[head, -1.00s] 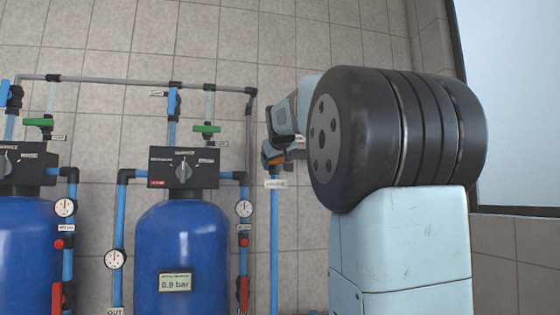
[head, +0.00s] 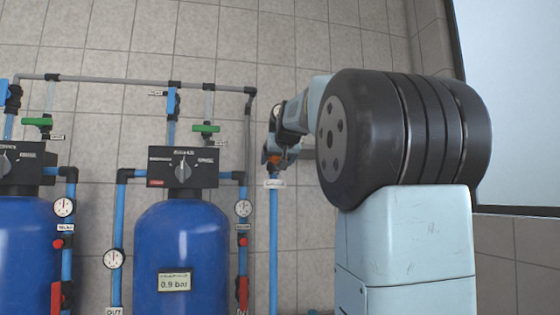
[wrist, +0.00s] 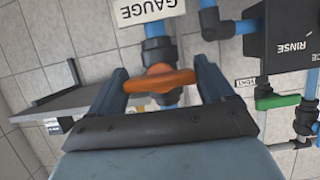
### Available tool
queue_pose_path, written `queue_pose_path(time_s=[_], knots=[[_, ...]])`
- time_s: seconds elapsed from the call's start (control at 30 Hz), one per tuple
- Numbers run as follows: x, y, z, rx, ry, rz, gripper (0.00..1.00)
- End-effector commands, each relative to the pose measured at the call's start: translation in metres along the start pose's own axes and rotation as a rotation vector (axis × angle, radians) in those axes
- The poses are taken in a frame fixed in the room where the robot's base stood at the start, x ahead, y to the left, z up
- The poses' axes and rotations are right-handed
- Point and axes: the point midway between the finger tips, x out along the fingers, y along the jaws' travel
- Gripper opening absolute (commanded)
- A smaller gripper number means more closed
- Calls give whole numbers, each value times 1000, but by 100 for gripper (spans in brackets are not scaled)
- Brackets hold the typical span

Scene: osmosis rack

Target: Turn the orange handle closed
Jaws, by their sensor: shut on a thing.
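The orange handle (wrist: 158,81) sits on a dark valve body on a blue pipe. In the wrist view it lies across the picture, crosswise to the pipe, between the two fingers of my gripper (wrist: 161,74). The fingers are shut on its ends. In the head view my gripper (head: 270,157) is at the top of the thin blue pipe (head: 274,230), right of the right-hand tank. Only a bit of orange (head: 290,157) shows there, and my arm hides much of the valve.
A GAUGE label (wrist: 147,11) is close above the valve in the wrist view. A black control box (wrist: 285,45) and a green handle (wrist: 277,101) are to the right. Blue tanks (head: 181,250) with pipes and gauges stand left of my arm in the head view.

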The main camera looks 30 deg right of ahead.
Motion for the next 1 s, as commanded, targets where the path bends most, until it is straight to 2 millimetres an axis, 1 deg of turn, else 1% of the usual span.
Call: queue_pose_path(time_s=[0.07, 0.1, 0.27, 0.3, 0.53, 0.67, 0.77, 1.0], knots=[[0, 1, 0, 1, 0, 1, 51], [0, 1, 0, 1, 0, 1, 83], [0, 0, 0, 0, 1, 1, 99], [0, 0, 0, 0, 1, 1, 100], [-1, 0, 0, -1, 1, 1, 100], [-11, 0, -1, -1, 2, 1, 100], [-25, 0, -1, -1, 3, 1, 100], [-73, 0, 0, -1, 3, 1, 100]])
